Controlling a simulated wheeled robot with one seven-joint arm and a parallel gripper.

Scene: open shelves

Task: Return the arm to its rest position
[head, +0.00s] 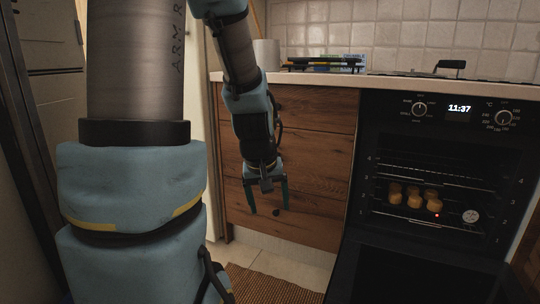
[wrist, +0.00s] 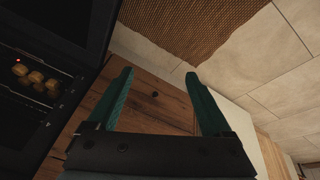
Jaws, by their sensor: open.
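My gripper (head: 268,211) points downward in front of the wooden drawer fronts (head: 303,185), left of the oven. Its two green fingers are spread apart with nothing between them. I cannot tell the exact gap between the fingers and the drawer front.
The oven (head: 433,150) on the right has its door (head: 410,275) lowered open, with several golden-brown pieces (head: 413,199) on a rack inside. A counter (head: 290,78) runs above the drawers. A brown woven rug (head: 265,283) lies on the tiled floor.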

